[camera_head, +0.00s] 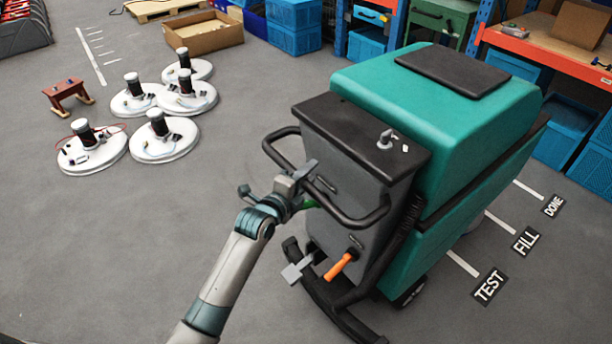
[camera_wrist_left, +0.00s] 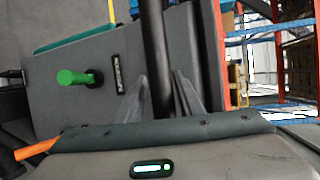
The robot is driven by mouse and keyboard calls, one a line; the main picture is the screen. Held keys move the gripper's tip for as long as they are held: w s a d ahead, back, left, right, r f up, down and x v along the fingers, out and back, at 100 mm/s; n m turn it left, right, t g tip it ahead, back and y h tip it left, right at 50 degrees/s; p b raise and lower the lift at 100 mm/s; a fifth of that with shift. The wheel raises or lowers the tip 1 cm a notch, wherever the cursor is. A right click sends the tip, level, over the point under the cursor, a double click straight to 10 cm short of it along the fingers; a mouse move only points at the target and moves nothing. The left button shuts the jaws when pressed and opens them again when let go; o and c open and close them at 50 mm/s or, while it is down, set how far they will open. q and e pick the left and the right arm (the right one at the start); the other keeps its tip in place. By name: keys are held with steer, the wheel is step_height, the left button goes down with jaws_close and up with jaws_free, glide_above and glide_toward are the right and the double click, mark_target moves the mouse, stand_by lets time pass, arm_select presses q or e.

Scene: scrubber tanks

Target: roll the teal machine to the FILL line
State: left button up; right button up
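The teal machine (camera_head: 440,110) stands on the grey floor, its dark rear panel (camera_head: 340,150) and black push handle (camera_head: 350,217) facing me. My left gripper (camera_head: 303,183) is at the left part of the handle. In the left wrist view its fingers (camera_wrist_left: 160,90) lie close on both sides of the black handle bar (camera_wrist_left: 156,45) and look shut on it; the exact contact is hard to see. The FILL line (camera_head: 500,224) is a white floor strip beside the FILL label (camera_head: 525,241), between the TEST line (camera_head: 463,263) and the DONE line (camera_head: 528,190). My right gripper is not in view.
An orange lever (camera_head: 340,266) and a grey pedal (camera_head: 298,270) stick out low on the machine's rear. Several round white units (camera_head: 165,140) and a small red-brown stool (camera_head: 68,95) stand at left. Shelving with blue bins (camera_head: 565,130) is at right. Floor at lower left is clear.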

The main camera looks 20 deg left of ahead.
arm_select(q)
steer(key=b+v, duration=0.4)
steer(key=v, duration=1.4)
steer(key=shift+s+a, duration=0.15)
steer(key=shift+a, duration=0.1)
steer(key=shift+f, duration=0.1)
